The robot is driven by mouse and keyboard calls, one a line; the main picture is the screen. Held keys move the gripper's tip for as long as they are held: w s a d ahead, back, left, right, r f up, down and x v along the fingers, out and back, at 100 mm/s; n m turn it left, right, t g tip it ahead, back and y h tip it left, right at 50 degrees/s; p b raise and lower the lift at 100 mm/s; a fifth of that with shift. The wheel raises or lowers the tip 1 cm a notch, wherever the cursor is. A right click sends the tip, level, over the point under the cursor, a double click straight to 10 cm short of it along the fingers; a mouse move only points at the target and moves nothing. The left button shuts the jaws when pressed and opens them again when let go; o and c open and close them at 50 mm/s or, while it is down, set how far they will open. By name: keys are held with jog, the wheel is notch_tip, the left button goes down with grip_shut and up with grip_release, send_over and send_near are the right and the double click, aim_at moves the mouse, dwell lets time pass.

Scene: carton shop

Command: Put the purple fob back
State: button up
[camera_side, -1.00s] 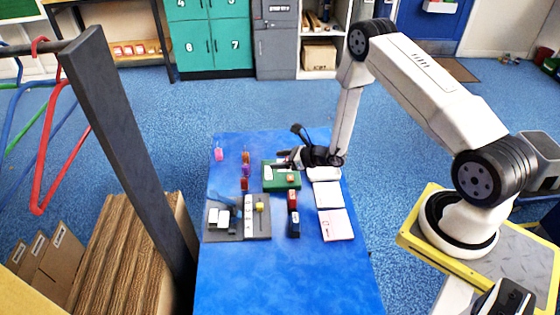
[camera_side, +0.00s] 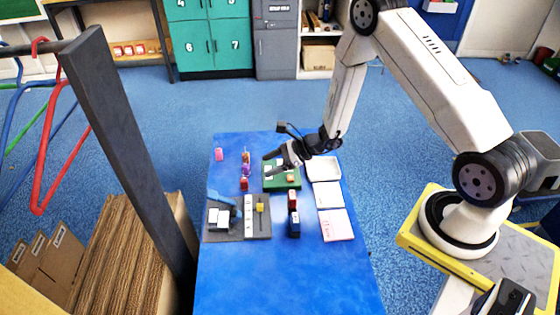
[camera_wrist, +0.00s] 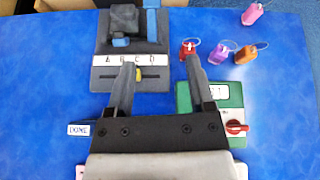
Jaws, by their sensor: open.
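The purple fob (camera_side: 246,169) lies on the blue table left of the green box, in a column between the orange fob (camera_side: 246,157) and the red fob (camera_side: 244,184). In the wrist view the purple fob (camera_wrist: 222,53), with a ring, lies between the red fob (camera_wrist: 187,49) and the orange fob (camera_wrist: 246,54), beyond my right fingertip. A pink fob (camera_wrist: 252,14) lies apart from them. My gripper (camera_side: 277,157) is above the green box (camera_side: 282,184), and its spread fingers (camera_wrist: 155,72) hold nothing. No finger touches a fob.
A grey device (camera_wrist: 157,62) marked A B C D has a yellow slider. The green box has a red knob (camera_wrist: 236,127). A white tray (camera_side: 324,169), a white card (camera_side: 329,195) and a pink card (camera_side: 335,225) lie right. The table's front is clear.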

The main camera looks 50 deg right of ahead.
jog(key=s+a+r+n+g+h, duration=0.1)
jog(key=s+a+r+n+g, duration=0.4)
jog(key=s+r+n+g, duration=0.5)
jog(key=s+d+r+n+t+h, duration=0.3)
jog(key=s+n+h, duration=0.4)
jog(key=n, duration=0.8)
notch_tip(320, 180, up, 3)
jog(key=shift+d+f+n+t+h, duration=0.2)
jog(key=shift+d+n+t+h, duration=0.15)
jog(key=shift+t, duration=0.15)
